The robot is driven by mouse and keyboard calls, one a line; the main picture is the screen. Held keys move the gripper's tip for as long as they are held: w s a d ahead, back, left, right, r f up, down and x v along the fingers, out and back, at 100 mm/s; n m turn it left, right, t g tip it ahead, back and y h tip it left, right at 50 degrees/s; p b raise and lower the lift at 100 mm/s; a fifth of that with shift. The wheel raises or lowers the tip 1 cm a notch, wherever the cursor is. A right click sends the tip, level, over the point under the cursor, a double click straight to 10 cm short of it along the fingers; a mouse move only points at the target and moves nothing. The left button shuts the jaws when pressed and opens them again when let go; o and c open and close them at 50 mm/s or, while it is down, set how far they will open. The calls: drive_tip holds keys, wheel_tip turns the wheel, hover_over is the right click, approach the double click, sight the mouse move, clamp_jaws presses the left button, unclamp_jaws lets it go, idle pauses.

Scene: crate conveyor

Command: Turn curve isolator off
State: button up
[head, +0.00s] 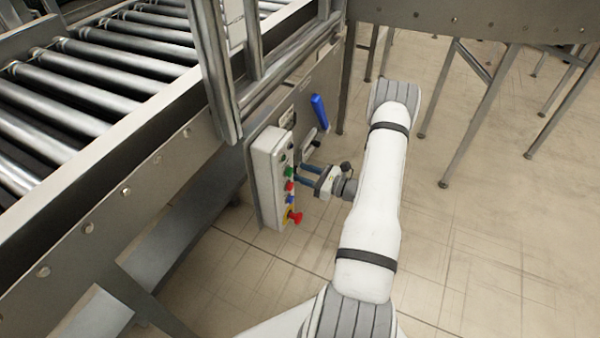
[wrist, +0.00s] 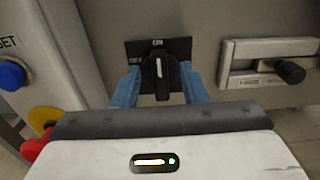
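The isolator is a black rotary switch (wrist: 161,76) on a dark square plate in the wrist view. Its white pointer mark stands upright, toward the label at the plate's top edge. A second label shows at the plate's left edge, but both are too small to read surely. My gripper (wrist: 160,88) has its blue fingers on either side of the knob, near the panel. They look open, with no clear grip on the knob. In the head view my gripper (head: 309,173) reaches to the panel from the right, and the switch is hidden there.
A control box (head: 268,165) with coloured buttons and a red emergency stop (head: 295,217) stands just left of my gripper. A sliding latch (wrist: 270,65) with a black knob is to the right. A blue handle (head: 319,111) sits above. The roller conveyor (head: 100,70) fills the left.

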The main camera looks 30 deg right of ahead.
drive_tip(key=shift+w+a, duration=0.45)
drive_tip(key=shift+w, duration=0.1)
clamp_jaws()
